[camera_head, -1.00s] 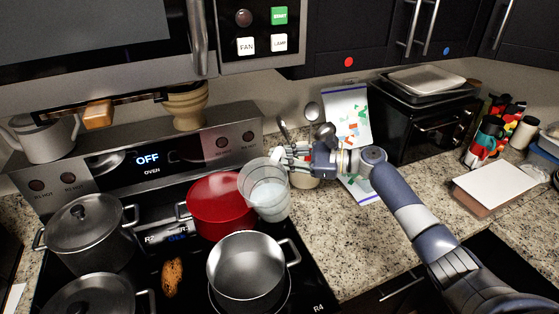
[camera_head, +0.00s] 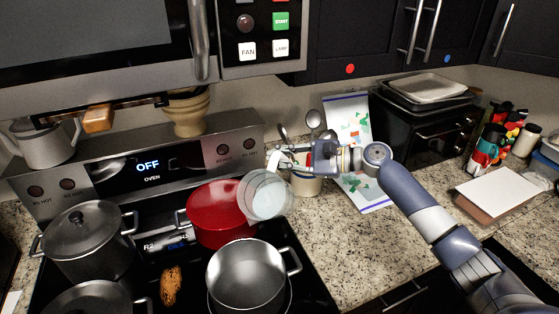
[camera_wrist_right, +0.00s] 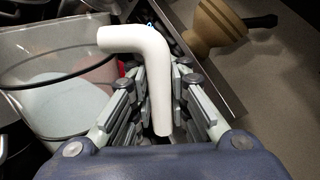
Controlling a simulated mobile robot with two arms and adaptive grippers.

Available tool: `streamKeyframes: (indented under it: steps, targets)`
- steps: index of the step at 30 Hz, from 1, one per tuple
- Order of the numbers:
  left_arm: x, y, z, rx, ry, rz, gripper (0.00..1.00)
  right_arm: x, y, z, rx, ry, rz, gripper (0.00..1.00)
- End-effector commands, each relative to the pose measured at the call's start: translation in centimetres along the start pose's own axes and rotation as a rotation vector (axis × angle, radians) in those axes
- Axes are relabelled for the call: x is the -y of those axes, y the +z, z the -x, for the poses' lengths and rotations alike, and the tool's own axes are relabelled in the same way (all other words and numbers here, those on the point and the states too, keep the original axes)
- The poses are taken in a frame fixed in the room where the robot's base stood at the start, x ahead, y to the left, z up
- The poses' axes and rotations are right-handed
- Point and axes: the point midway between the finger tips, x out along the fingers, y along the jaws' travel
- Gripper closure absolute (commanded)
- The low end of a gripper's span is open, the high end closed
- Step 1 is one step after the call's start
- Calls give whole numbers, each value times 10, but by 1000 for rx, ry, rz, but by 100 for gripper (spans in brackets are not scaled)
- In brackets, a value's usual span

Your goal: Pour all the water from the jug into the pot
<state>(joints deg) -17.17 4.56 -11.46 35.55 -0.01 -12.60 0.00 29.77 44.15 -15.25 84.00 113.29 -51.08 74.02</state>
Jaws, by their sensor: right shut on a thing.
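The clear jug (camera_head: 266,196) is tilted, its mouth toward the lower left, above the gap between the red pot and the open steel pot. Pale water shows inside it. My right gripper (camera_head: 283,158) is shut on the jug's white handle, which also shows between the fingers in the right wrist view (camera_wrist_right: 160,95). The open steel pot (camera_head: 245,275) stands on the front right burner, below and left of the jug. I cannot tell whether water is in it. No stream of water is visible. My left gripper is not in view.
A red pot (camera_head: 212,222) stands behind the steel pot. A lidded steel pot (camera_head: 85,240) and another lid (camera_head: 88,300) are at left. A brown spoon rest-like object (camera_head: 171,285) lies between. A utensil holder (camera_head: 306,184) stands behind the gripper.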

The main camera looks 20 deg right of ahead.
Motion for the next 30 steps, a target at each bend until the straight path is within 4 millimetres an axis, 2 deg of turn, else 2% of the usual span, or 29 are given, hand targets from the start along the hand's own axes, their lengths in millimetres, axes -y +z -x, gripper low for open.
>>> streamKeyframes:
  steps: [18, 30]
  targets:
    - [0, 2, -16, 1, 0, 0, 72, -9, 18, -2, -46, -2, 216, 100]
    - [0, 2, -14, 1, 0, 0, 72, -8, 19, -2, -46, -4, 214, 100]
